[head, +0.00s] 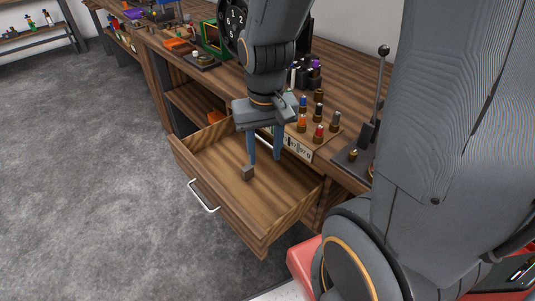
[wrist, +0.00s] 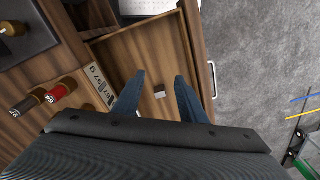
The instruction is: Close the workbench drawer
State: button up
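The workbench drawer (head: 224,214) is pulled well out from the wooden workbench (head: 345,75), with a silver bar handle (head: 203,197) on its front. It also shows in the wrist view (wrist: 195,45). A small grey-brown block (head: 247,173) lies inside on the drawer floor, and it shows in the wrist view (wrist: 159,92) too. My gripper (head: 265,161) points down over the open drawer, its two blue fingers spread apart. In the wrist view the fingers (wrist: 160,92) are open with nothing held between them; the block appears in the gap, apart from both.
Several small bottles with coloured tops (head: 319,132) stand on the bench top behind the drawer, beside a lettered plate (head: 298,149). A lever on a dark base (head: 379,90) stands to the right. The grey floor (head: 90,190) in front and left is clear.

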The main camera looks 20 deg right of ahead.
aim_at(260, 209)
jog(key=k, duration=1.25)
jog(key=z, duration=0.2)
jog(key=i, duration=0.8)
jog(key=u, duration=0.25)
